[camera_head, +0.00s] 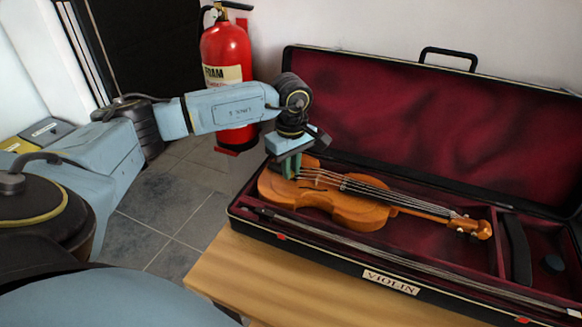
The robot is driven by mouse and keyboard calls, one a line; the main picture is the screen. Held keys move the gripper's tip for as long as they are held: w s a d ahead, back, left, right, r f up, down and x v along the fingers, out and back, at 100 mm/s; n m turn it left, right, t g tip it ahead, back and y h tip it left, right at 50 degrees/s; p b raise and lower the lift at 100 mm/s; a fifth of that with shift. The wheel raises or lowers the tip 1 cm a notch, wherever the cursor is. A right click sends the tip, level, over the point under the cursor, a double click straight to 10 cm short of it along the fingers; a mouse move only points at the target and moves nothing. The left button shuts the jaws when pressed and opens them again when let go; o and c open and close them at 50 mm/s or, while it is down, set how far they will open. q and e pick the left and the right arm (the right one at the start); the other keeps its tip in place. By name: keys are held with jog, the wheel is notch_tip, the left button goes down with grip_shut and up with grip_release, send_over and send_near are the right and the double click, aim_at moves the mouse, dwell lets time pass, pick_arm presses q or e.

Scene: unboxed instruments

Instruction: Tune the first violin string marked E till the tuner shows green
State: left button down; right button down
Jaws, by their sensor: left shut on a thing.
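An orange-brown violin (345,208) lies face up in the open case. Its pegs and scroll point right, and its strings run along the body to the tailpiece end at the left. My left gripper (291,168) reaches down over the tailpiece end of the violin, with its fingers shut on a small part of the violin there. The fingers hide that part, so I cannot tell which piece it is. I see no tuner display and no string mark E. My right gripper is not in view.
The black violin case (321,249) with dark red lining (400,115) stands on a wooden table (262,279), its lid up behind. A bow (400,262) lies along the front. A red fire extinguisher (226,57) stands behind my left arm.

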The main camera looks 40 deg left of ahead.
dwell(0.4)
pick_arm(q)
jog(key=c, duration=1.4)
grip_release()
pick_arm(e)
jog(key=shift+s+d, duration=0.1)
pick_arm(q)
jog(key=shift+r, duration=0.1)
